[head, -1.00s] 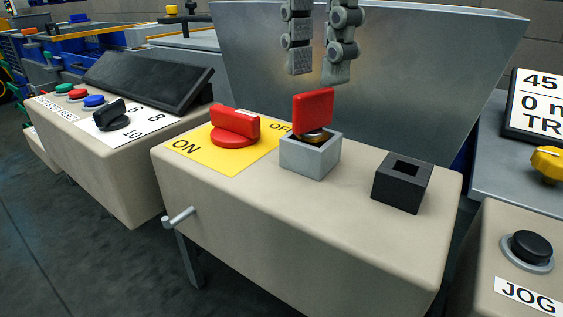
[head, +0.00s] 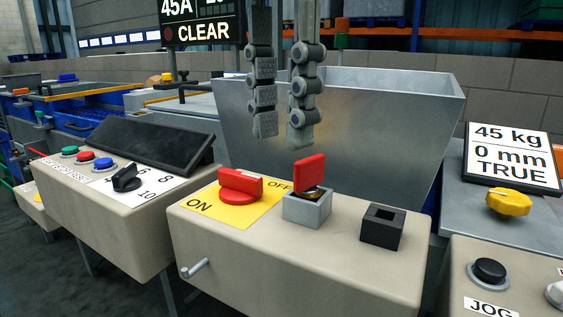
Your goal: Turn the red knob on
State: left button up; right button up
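The red knob (head: 239,187) sits on a yellow label plate (head: 206,206) marked ON at its left and OFF at its right. Its raised grip bar runs roughly left to right across the plate. My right gripper (head: 280,130) hangs pointing down from the top of the head view, above and to the right of the knob. Its two fingers are apart with a narrow gap and nothing between them. It touches nothing. My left gripper does not show.
Right of the knob, a red key-like piece (head: 309,172) stands in a grey square holder (head: 307,208). A black square socket (head: 383,227) is further right. A metal bin (head: 400,120) stands behind. At left are a black dial (head: 126,178) and coloured buttons.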

aim_at(238, 188)
jog(key=k+j, duration=0.95)
jog(key=k, duration=0.15)
